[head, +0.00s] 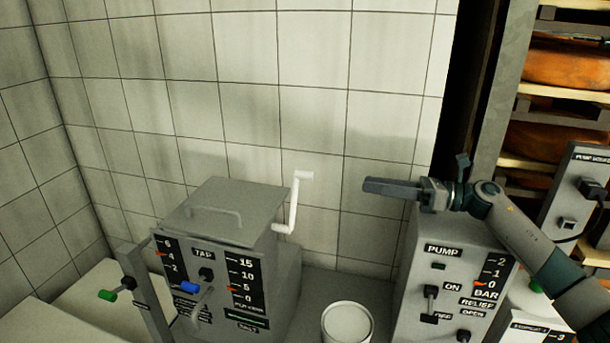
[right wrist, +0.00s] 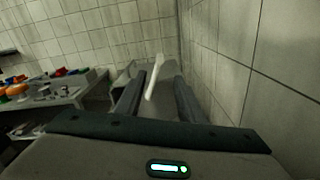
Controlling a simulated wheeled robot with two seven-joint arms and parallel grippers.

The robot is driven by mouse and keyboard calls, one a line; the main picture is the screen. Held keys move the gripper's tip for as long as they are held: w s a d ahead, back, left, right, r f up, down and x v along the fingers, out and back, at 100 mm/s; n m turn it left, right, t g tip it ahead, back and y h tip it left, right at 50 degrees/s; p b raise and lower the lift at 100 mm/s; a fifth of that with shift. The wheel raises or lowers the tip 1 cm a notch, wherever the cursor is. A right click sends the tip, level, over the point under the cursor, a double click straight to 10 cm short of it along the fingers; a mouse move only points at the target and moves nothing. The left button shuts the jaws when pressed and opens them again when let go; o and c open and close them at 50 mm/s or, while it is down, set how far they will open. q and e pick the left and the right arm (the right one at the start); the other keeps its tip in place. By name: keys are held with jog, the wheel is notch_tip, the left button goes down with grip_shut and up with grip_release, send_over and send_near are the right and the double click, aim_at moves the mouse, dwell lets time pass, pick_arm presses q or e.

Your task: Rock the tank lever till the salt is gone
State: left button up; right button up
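The grey tank (head: 225,215) stands against the tiled wall with a closed, handled lid. Its white crank-shaped lever (head: 292,205) rises upright on its right side. The salt label (head: 247,328) is on the tank's front below a green strip; no loose salt is visible. My right gripper (head: 368,187) is level, points left and stays apart from the lever, to its right. In the right wrist view my right gripper (right wrist: 162,84) has its fingers spread and empty, with the lever (right wrist: 153,82) showing beyond and between them. My left gripper is not in view.
The grey pump box (head: 450,265) stands under my right gripper. A white round container (head: 347,322) is between tank and pump. Cheese shelves (head: 565,70) are at right.

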aim_at(313, 175)
jog(key=p+x, duration=0.7)
jog(key=x, duration=0.9)
jog(key=shift+w+a+p, duration=0.2)
jog(key=shift+a+p, duration=0.25)
jog(key=shift+a, duration=0.25)
jog(key=shift+f, duration=0.1)
grip_shut()
